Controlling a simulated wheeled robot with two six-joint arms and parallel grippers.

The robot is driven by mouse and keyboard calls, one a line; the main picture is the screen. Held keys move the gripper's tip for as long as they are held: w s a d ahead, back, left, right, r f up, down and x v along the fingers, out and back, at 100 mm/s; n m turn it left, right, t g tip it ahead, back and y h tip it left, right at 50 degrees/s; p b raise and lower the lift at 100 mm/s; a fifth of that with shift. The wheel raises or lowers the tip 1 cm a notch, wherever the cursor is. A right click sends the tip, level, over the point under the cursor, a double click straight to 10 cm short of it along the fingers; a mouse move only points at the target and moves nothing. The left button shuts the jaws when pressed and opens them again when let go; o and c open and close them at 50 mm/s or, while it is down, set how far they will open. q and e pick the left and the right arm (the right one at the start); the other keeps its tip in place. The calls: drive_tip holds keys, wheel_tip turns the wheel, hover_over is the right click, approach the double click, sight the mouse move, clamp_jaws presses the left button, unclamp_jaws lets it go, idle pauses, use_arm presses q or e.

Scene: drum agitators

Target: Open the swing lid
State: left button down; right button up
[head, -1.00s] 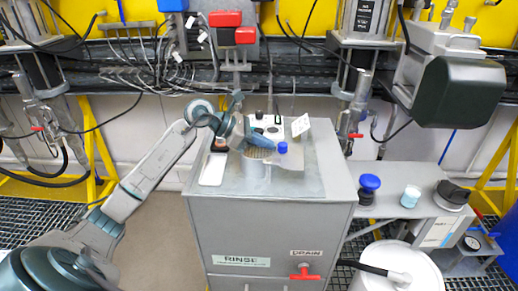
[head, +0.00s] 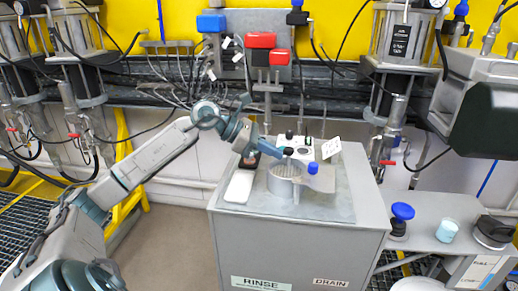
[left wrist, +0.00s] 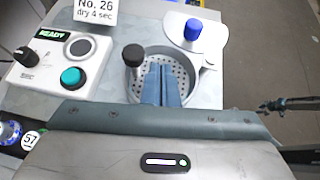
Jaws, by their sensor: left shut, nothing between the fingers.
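The swing lid (head: 322,180) is a flat grey plate with a blue knob (head: 312,168) on top. It lies to the right of the round perforated basin (head: 284,187) in the rinse cabinet's top, and the basin's mouth shows uncovered. In the left wrist view the lid's blue knob (left wrist: 193,29) stands beyond the basin, with the holed floor (left wrist: 182,74) visible. My left gripper (head: 275,151) is shut and empty at the basin's back left; its blue fingers (left wrist: 161,70) overlap the basin in the wrist view. My right gripper is not in view.
A control box (left wrist: 65,50) with a teal button, a black knob and a READY display stands beside the basin. A black knob (left wrist: 133,55) rises at the basin's edge. A white tray (head: 240,186) lies left of the basin. A side shelf (head: 425,239) holds small containers.

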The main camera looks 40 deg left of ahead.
use_arm(q)
drive_tip(key=shift+b+v, duration=1.25)
drive_tip(key=shift+v, duration=0.85)
